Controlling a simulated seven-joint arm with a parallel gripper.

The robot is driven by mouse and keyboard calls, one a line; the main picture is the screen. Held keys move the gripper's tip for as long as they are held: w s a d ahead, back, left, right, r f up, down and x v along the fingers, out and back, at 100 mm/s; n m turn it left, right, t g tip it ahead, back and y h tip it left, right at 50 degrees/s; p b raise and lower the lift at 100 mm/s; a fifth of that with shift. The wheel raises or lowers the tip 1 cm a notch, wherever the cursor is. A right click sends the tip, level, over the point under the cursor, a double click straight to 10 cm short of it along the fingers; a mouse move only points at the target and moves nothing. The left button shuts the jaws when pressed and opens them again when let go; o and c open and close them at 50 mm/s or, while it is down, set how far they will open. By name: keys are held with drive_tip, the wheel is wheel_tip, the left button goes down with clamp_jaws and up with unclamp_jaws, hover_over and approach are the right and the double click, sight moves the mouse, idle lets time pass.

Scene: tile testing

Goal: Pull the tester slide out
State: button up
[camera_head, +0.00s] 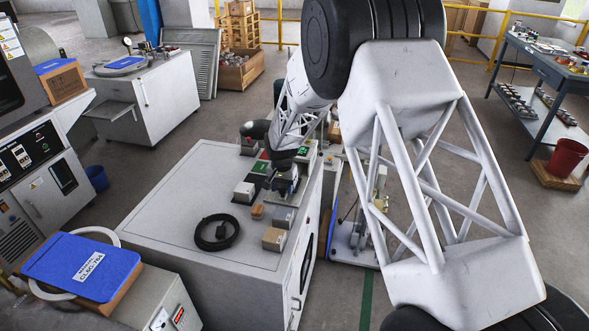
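My gripper (286,187) is small in the head view, at the lower end of my arm over the right part of a grey cabinet top (165,215). It points down among small boxes and blocks there. Its fingers are dark and too small to show whether they are open or shut, or touching anything. I cannot clearly pick out the tester slide. Small devices with green tops (261,167) sit just left of my gripper, and my arm partly hides that area.
The top's left part is clear. A blue-topped box (60,262) stands at lower left. A blue workbench (545,65) is at far right.

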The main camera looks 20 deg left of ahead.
drive_tip(key=shift+r, duration=3)
drive_tip(key=shift+d, duration=0.1)
drive_tip(key=shift+d+r, duration=0.2)
drive_tip(key=shift+r, duration=0.1)
drive_tip(key=s+d+r+t, duration=0.1)
drive_tip(key=s+d+r, duration=0.6)
drive_tip(key=d+r, duration=0.5)
drive_tip(key=s+d+r, duration=0.8)
drive_tip(key=d+r, duration=0.2)
drive_tip(key=d, duration=0.5)
drive_tip(key=s+d+r, duration=0.1)
drive_tip(key=s+d, duration=0.5)
drive_tip(key=s, duration=0.4)
drive_tip(key=s+d+r+t, duration=0.1)
drive_tip(key=s+d, duration=0.4)
drive_tip(key=s, duration=0.5)
drive_tip(key=s+d+r, duration=0.1)
drive_tip(key=s+d, duration=0.5)
drive_tip(key=s, duration=0.4)
drive_tip(key=shift+d+r+t, duration=0.15)
drive_tip(key=shift+d+t, duration=0.15)
